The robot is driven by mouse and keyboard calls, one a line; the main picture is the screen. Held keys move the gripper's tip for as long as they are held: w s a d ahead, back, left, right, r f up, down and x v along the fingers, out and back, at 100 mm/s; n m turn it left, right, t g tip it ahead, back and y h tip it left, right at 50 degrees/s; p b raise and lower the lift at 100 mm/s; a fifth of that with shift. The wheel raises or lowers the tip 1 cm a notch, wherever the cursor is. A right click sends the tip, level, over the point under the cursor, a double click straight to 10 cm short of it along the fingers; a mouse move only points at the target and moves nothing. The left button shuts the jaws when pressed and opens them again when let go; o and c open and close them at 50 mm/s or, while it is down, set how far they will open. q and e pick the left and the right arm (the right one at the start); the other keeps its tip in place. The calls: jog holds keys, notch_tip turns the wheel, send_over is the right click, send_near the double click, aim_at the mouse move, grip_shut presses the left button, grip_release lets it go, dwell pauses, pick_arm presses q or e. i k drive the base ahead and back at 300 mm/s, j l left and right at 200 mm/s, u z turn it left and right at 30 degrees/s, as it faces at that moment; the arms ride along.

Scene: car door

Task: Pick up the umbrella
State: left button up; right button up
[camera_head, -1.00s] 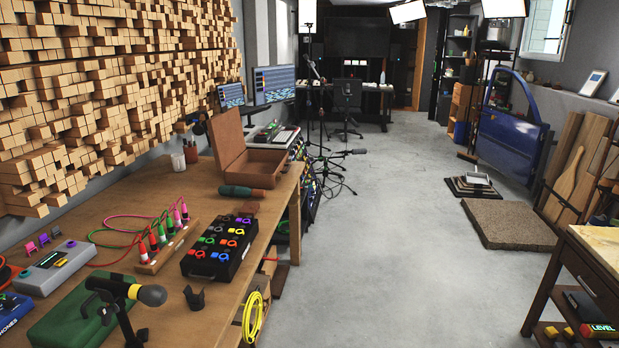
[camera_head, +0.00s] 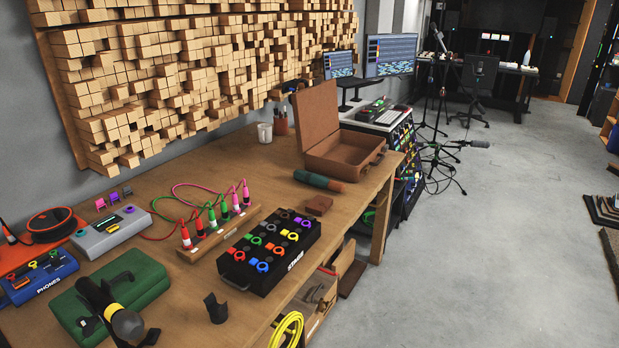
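A short teal roll with a brown end (camera_head: 320,181), which looks like a folded compact umbrella, lies on its side on the wooden workbench (camera_head: 268,165). Neither of my grippers shows in the head view.
A black box with coloured knobs (camera_head: 270,250), a rack of cable plugs (camera_head: 215,236), a green case (camera_head: 110,290) and a microphone (camera_head: 127,325) crowd the near bench. A cup (camera_head: 265,132) stands by the wall. The grey floor (camera_head: 470,270) to the right is mostly clear.

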aim_at(308, 178)
jog(key=i+l, duration=0.3)
jog(key=l, duration=0.15)
jog(key=i+l, duration=0.3)
jog(key=l, duration=0.15)
jog(key=i+l, duration=0.3)
jog(key=l, duration=0.2)
jog(key=i+l, duration=0.65)
jog(key=l, duration=0.25)
